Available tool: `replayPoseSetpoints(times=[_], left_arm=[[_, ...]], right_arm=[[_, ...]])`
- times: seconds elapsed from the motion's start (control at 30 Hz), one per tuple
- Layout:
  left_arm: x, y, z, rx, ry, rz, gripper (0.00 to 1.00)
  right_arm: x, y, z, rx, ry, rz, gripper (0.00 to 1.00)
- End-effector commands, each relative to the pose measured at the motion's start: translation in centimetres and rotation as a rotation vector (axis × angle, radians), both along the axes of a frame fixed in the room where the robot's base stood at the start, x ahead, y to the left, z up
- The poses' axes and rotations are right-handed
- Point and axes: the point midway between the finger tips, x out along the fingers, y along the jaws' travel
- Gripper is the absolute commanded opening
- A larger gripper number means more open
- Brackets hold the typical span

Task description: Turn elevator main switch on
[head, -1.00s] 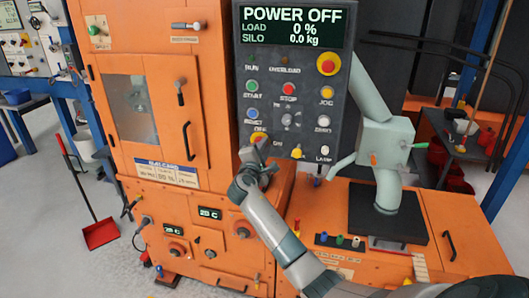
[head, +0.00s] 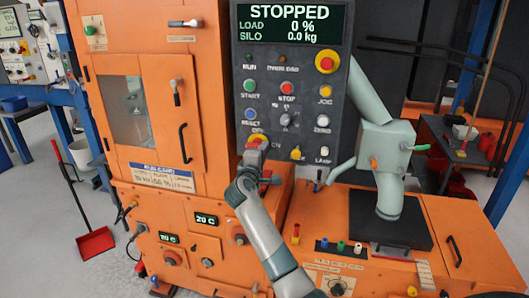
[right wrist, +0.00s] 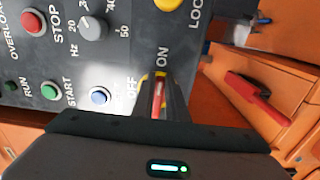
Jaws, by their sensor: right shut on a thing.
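The dark control panel (head: 285,105) stands on the front of the orange machine, and its display (head: 290,24) reads STOPPED, LOAD 0 %, SILO 0.0 kg. The main switch (head: 257,137) is at the panel's lower left; its yellow plate edge shows. My right gripper (head: 259,153) is at this switch, coming from below. In the right wrist view the gripper fingers (right wrist: 160,100) are shut on the red switch handle (right wrist: 158,92), between the OFF and ON labels. The fingers hide most of the switch. My left gripper is not in view.
Start (head: 250,86), stop (head: 287,88) and reset (head: 251,114) buttons and a grey knob (head: 287,119) sit above the switch. A yellow selector (head: 296,153) is close to its right. A grey-green pipe housing (head: 388,145) stands further right. A red dustpan (head: 95,243) is on the floor.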

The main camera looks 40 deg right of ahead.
Motion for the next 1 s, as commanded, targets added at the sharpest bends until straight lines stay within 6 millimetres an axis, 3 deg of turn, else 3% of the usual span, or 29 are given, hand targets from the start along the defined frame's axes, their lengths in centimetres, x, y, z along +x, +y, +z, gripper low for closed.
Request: replayPoseSetpoints(times=[0.13,0.17,0.2,0.23,0.73,1.0], left_arm=[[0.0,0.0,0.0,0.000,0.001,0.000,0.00],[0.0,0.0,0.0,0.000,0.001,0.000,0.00],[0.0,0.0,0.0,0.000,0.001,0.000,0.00],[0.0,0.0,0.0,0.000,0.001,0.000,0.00],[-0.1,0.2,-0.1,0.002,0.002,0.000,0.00],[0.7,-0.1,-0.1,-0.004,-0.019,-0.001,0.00]], right_arm=[[0.2,0.6,-0.4,0.006,0.002,0.012,0.00],[0.3,0.6,-0.3,0.006,0.002,0.012,0.20],[0.3,0.6,-0.3,0.005,0.002,0.011,0.29],[0.2,0.6,-0.3,0.005,0.002,0.011,0.31],[0.0,0.3,0.0,0.001,-0.001,0.004,0.31],[-1.4,1.9,-0.1,0.001,-0.002,0.004,0.31]])
